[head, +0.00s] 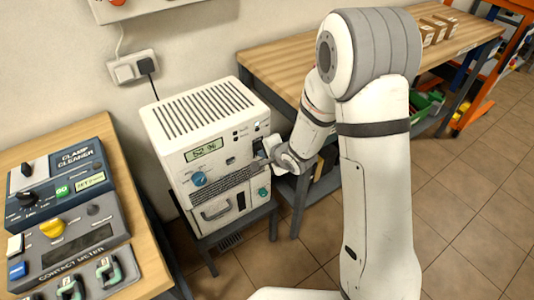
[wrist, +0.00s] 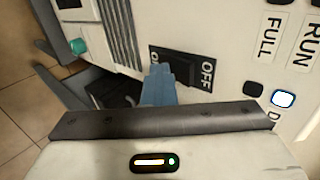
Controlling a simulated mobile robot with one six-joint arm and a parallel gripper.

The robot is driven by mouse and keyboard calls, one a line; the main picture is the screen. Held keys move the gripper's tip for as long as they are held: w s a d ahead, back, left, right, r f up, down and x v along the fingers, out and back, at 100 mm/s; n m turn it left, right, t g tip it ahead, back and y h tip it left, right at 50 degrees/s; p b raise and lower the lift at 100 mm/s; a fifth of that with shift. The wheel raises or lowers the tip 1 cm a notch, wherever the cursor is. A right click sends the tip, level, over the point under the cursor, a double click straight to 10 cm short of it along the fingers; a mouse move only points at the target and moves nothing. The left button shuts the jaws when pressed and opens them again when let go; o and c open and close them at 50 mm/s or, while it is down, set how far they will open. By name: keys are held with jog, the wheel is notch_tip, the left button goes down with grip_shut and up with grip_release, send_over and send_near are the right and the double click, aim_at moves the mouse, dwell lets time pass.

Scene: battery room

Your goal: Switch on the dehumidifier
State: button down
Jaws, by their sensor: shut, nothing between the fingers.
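The dehumidifier (head: 178,133) is a white box with a slotted top, on a low stand. Its display (head: 204,149) reads about 52 %. My gripper (head: 264,150) is at the right part of its front panel. In the wrist view the dark rocker switch (wrist: 196,70) shows OFF on one side and ON on the other. My gripper (wrist: 160,84) is shut and empty, with its bluish fingertips at the ON side, seemingly touching or very close. They hide part of the switch. The RUN and FULL lamps look dark; another square button or lamp (wrist: 283,98) glows blue-white.
A wall socket (head: 133,67) with a plug is behind. A bench with clamp cleaner (head: 68,172) and contact meter (head: 70,246) stands left. A wooden workbench (head: 285,62) stands close on the right. Tiled floor is free at right.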

jog(key=s+d+r+b, duration=0.4)
jog(key=s+d+b, duration=0.2)
jog(key=s, duration=0.3)
jog(key=shift+s+d+r, duration=0.25)
jog(key=shift+s+d, duration=0.05)
jog(key=shift+d, duration=0.55)
jog(key=s+d+r+n+h+p, duration=0.35)
jog(key=d+r+h+p, duration=0.45)
jog(key=d+r, duration=0.55)
jog(key=s+r+n+g+y+p, duration=0.1)
jog(key=s+r+n+g+p, duration=0.4)
jog(key=s+r+p, duration=0.3)
jog(key=s+r+n, duration=0.1)
jog(key=s+r, duration=0.2)
jog(key=s, duration=0.2)
jog(key=shift+r+n+y, duration=0.3)
jog(key=shift+n+y, duration=0.05)
jog(key=shift+y, duration=0.05)
